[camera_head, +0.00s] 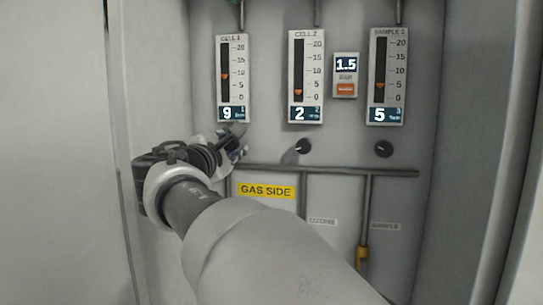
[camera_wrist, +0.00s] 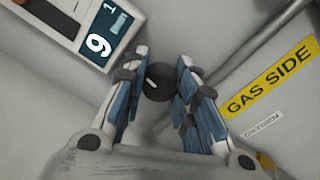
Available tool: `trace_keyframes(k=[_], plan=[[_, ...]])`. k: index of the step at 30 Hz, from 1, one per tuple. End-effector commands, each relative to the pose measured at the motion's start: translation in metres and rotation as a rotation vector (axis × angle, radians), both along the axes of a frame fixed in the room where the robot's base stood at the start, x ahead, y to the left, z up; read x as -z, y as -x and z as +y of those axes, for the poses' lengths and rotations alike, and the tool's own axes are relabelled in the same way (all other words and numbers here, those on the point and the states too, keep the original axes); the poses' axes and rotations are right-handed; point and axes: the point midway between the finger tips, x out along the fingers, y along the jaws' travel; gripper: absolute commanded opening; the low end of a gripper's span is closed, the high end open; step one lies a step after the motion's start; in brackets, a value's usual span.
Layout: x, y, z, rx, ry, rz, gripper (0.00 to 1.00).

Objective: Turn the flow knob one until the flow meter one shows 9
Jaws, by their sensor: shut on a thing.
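Flow meter one (camera_head: 233,78), labelled CELL 1, is a white vertical gauge at the left of the panel. Its display reads 9 and its orange marker sits between 5 and 10. The 9 also shows in the wrist view on the meter's lower end (camera_wrist: 97,37). Flow knob one (camera_wrist: 158,82) is a small black round knob with a pale pointer line, below the meter. My gripper (camera_wrist: 159,84) has its blue-padded fingers on both sides of the knob, shut on it. In the head view my gripper (camera_head: 238,140) hides most of the knob.
The second meter (camera_head: 306,77) reads 2 and the third meter (camera_head: 387,77) reads 5. A small display (camera_head: 346,75) shows 1.5. Two more black knobs (camera_head: 303,147) (camera_head: 383,149) sit to the right. Grey pipes (camera_head: 330,170) and a yellow GAS SIDE label (camera_head: 266,191) lie below.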

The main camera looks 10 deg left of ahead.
Motion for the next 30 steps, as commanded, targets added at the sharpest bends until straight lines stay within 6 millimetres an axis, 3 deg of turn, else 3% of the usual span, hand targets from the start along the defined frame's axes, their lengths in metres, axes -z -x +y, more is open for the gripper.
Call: trace_keyframes(k=[9,24,25,30], plan=[[-0.0006,0.0001,-0.0004,0.0,-0.101,-0.006,0.02],[-0.0017,0.0001,-0.0005,0.0,-0.115,-0.006,0.02],[-0.0017,0.0001,-0.0006,0.0,-0.115,-0.006,0.28],[-0.0012,0.0001,-0.0005,0.001,-0.115,-0.006,0.39]])
